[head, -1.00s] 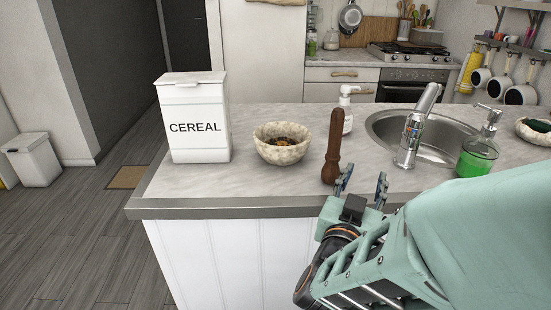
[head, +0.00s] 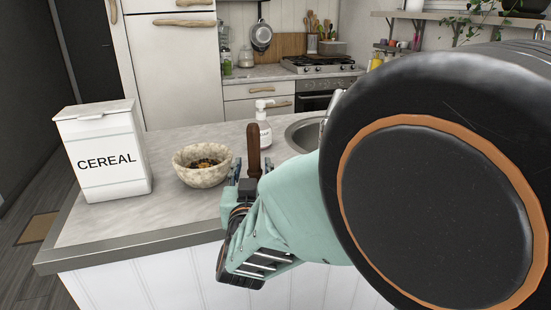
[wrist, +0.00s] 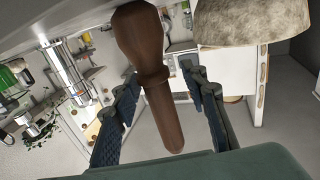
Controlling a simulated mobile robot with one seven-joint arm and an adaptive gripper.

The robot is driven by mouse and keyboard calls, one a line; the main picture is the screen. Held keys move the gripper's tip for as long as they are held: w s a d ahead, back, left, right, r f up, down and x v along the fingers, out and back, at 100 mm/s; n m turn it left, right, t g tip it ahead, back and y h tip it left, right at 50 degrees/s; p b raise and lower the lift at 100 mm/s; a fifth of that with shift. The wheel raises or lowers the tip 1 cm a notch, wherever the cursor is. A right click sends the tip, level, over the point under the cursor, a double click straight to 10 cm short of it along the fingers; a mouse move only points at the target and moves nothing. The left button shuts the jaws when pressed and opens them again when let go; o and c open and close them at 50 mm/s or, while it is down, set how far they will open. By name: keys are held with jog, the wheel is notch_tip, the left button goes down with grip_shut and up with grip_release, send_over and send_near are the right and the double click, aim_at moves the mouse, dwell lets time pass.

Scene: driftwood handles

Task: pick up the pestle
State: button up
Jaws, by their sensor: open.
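The dark brown wooden pestle (head: 253,145) stands upright on the counter, between the stone bowl and the soap bottle in the head view. Its lower part is hidden behind my gripper (head: 250,172). In the wrist view the pestle (wrist: 160,85) shows large, and its narrow handle lies between the two fingers of my gripper (wrist: 160,90). The fingers are apart, with a visible gap on each side of the handle. I see no contact with it.
The speckled stone bowl (head: 202,166) with small pieces inside stands just left of my gripper. A white cereal box (head: 105,155) stands at the counter's left end. A white pump bottle (head: 260,130) and a sink (head: 303,132) lie behind and right. My arm covers the right side.

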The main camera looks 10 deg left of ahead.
jog(key=shift+w+d, duration=0.1)
jog(key=shift+w, duration=0.05)
grip_shut()
jog(key=shift+w+d+r, duration=0.1)
jog(key=shift+w+r, duration=0.05)
jog(key=shift+r, duration=0.05)
dwell(0.4)
